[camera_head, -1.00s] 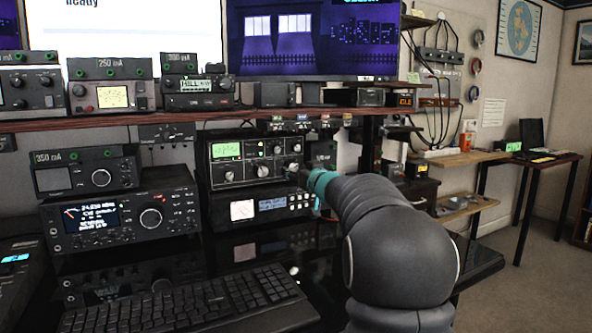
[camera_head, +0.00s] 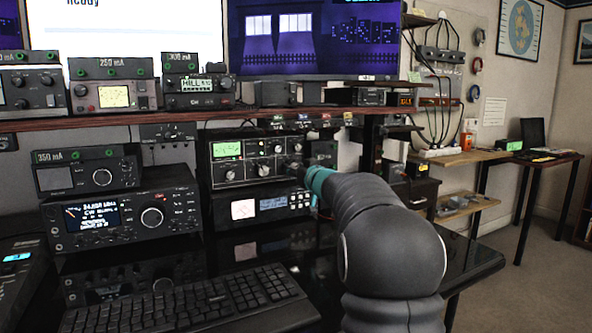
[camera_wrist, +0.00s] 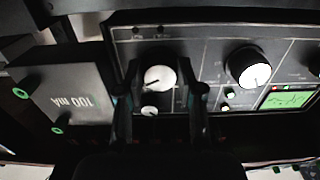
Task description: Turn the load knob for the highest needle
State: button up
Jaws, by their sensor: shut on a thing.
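My gripper (camera_head: 298,169) is at the tuner's right end. In the wrist view my gripper (camera_wrist: 165,98) has one dark finger on each side of a white knob (camera_wrist: 158,77) and is shut on it. A larger white knob (camera_wrist: 248,67) sits between it and the meter. I cannot read the knob labels.
A box marked 100 mA (camera_wrist: 72,100) stands close beside the tuner in the wrist view. A second unit (camera_head: 270,205) sits right under the tuner. A radio (camera_head: 125,215) and a keyboard (camera_head: 190,300) are to the left and in front. The board (camera_head: 100,122) runs above.

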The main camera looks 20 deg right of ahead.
jog(key=shift+d+f+n, duration=0.1)
jog(key=shift+n, duration=0.6)
dwell(0.4)
jog(key=shift+n+b, duration=1.45)
jog(key=shift+n, duration=6.75)
jog(key=o, duration=1.2)
jog(key=shift+d, duration=0.15)
jog(key=shift+c, duration=0.2)
jog(key=shift+s, duration=0.15)
